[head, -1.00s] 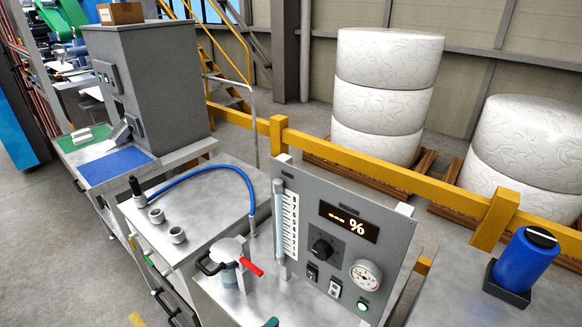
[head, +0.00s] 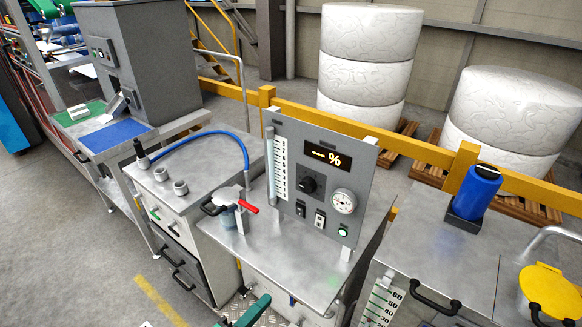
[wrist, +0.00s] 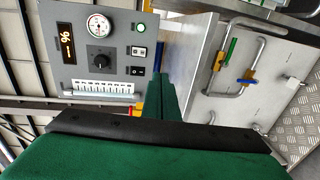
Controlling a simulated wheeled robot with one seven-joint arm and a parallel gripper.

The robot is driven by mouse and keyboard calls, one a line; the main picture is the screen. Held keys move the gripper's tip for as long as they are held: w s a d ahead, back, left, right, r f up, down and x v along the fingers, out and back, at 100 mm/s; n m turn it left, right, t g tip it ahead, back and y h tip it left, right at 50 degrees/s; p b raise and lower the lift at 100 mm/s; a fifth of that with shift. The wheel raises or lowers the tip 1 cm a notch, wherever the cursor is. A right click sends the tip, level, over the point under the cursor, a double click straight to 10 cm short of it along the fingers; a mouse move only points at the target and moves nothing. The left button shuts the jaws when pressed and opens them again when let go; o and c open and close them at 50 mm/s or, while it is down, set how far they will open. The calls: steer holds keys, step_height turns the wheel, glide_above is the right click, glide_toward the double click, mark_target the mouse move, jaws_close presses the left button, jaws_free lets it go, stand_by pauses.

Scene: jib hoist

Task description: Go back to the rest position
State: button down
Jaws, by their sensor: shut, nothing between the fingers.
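My gripper (wrist: 161,97) shows in the wrist view as green fingers closed together, with nothing between them. Its dark and green body fills the lower part of that view. In the head view only a green piece of my arm shows at the bottom edge. The grey control panel (head: 322,150) stands upright on a metal bench, with a % display, a black knob, a round gauge and a scale tube. It shows turned sideways at the upper left of the wrist view (wrist: 92,60). The fingers appear apart from it, but their distance is hard to judge.
To the right are a blue bottle (head: 474,195) and a yellow-lidded container (head: 549,290). A yellow rail (head: 330,122) runs behind. Pipes with green and blue handles (wrist: 249,78) hang below the bench.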

steer(key=s+d+f+y, duration=0.2)
steer(key=s+f+y, duration=0.6)
steer(key=s+f, duration=0.45)
steer(key=s+d+r+m+t+y, duration=0.1)
steer(key=s+d+r+m, duration=0.1)
steer(key=s+r+m, duration=0.2)
steer(key=s+d+r+m+t, duration=0.1)
steer(key=s+d+r+m, duration=0.2)
steer(key=s, duration=0.7)
steer(key=r+m, duration=0.2)
steer(key=m, duration=0.1)
steer(key=shift+s+d+m+y, duration=0.25)
steer(key=shift+d+m+y, duration=0.05)
steer(key=shift+m+y, duration=0.1)
